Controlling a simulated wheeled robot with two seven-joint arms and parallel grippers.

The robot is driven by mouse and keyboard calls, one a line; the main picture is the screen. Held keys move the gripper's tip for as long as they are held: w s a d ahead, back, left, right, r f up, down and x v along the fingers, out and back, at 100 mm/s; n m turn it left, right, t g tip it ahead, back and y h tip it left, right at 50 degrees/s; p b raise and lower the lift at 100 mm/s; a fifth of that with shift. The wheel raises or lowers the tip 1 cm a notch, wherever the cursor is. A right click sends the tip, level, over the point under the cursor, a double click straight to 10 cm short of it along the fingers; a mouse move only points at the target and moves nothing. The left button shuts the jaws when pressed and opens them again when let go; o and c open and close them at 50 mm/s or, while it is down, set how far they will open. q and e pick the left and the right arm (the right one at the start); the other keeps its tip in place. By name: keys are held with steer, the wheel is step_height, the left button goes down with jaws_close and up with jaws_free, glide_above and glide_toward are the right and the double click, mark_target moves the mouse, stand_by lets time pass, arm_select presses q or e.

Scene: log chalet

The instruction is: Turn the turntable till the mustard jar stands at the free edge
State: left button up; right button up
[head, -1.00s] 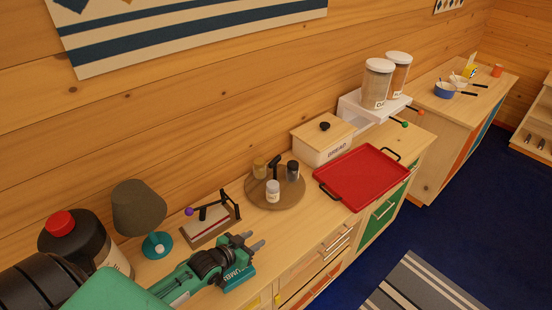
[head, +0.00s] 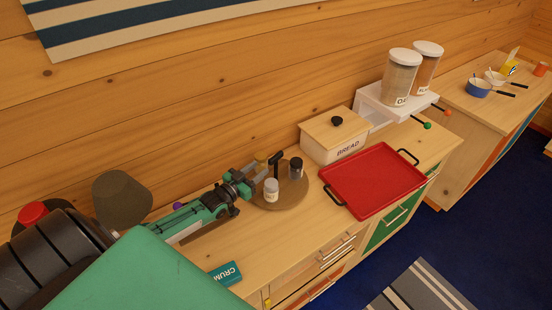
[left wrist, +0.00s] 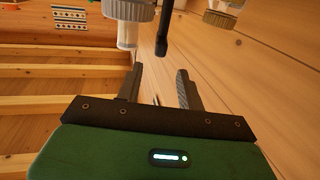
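The round wooden turntable (head: 295,200) stands on the counter with small jars and a black upright post (head: 274,162) on it. A white-lidded jar (head: 271,189) is at its front and a dark-lidded jar (head: 296,168) at its right. A yellowish-brown jar (head: 261,157), perhaps the mustard, is at the back left, partly hidden by my gripper. My left gripper (head: 257,172) is open and empty at the turntable's left side. In the left wrist view, the open fingers (left wrist: 160,85) point toward the post (left wrist: 164,35), between the white jar (left wrist: 130,30) and a brown-lidded jar (left wrist: 220,15).
A red tray (head: 372,180) lies right of the turntable, with a bread box (head: 333,140) behind. A teal box (head: 226,273) lies at the counter's front left. A lamp (head: 122,200) and a red-capped bottle (head: 32,212) stand at the left, partly hidden by my arm.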

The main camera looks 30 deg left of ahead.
mark_target(276, 156)
arm_select(q)
steer(key=w+b, duration=0.1)
steer(key=w, duration=0.2)
steer(key=w+d+b, duration=0.1)
steer(key=w+b, duration=0.1)
steer(key=w, duration=0.1)
steer(key=w+b, duration=0.1)
steer(key=w, duration=0.2)
steer(key=shift+d+f, duration=0.2)
steer(key=shift+w+b, duration=0.3)
steer(key=shift+w, duration=0.2)
steer(key=shift+r, duration=0.15)
steer(key=shift+s, duration=0.1)
jaws_close()
